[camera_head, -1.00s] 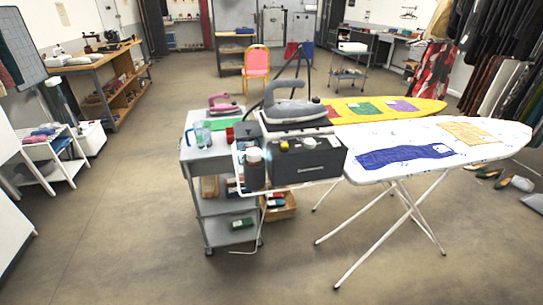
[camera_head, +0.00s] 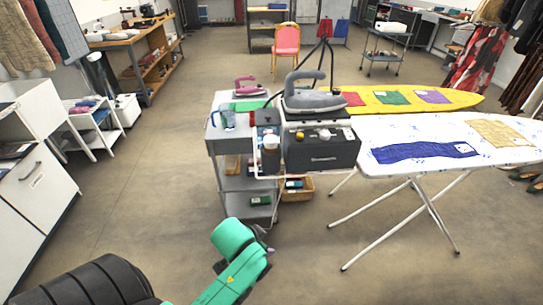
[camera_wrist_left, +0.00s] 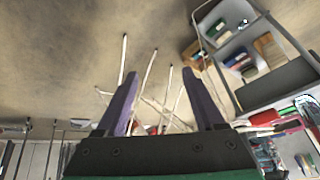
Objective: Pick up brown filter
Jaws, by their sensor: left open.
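I cannot surely pick out the brown filter. A small cylinder with a pale cap (camera_head: 270,147) stands in the white wire rack beside the dark steam-iron box (camera_head: 322,152); its lower part looks brownish, but it is small. My left arm comes in at the bottom of the head view, with the left gripper (camera_head: 266,248) in front of and below the cart (camera_head: 248,208). In the left wrist view the two purple fingers (camera_wrist_left: 160,75) are apart with nothing between them. The cart shows upside down at upper right there. My right gripper is out of view.
A white ironing board (camera_head: 400,128) on thin crossed legs stands right of the cart, with a yellow board (camera_head: 350,98) behind it. A grey iron (camera_head: 308,98) sits on the box. A white cabinet (camera_head: 35,180) stands at left. The floor left of the cart is clear.

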